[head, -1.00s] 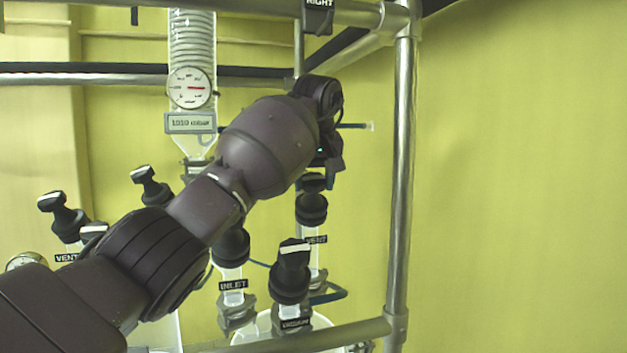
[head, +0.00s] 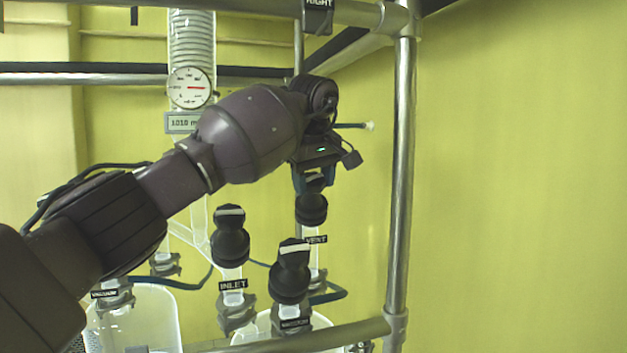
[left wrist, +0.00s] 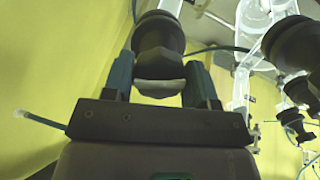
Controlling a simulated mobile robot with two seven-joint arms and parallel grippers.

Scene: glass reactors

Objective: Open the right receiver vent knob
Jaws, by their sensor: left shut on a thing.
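The right receiver vent knob (head: 311,208) is a black knob above the VENT label (head: 316,240) in the head view. My left gripper (head: 313,182) reaches it from above and is shut on its top. In the left wrist view the two teal fingers of my left gripper (left wrist: 160,84) stand on either side of the knob's grip, and the black knob body (left wrist: 160,33) shows beyond them. The white mark on the grip (left wrist: 159,86) lies crosswise between the fingers. My right gripper is not in view.
The INLET knob (head: 230,240) and another black knob (head: 291,270) stand close by, left and in front. A metal frame post (head: 403,180) rises on the right. A glass column with a gauge (head: 190,88) stands behind my left arm. The yellow wall at right is clear.

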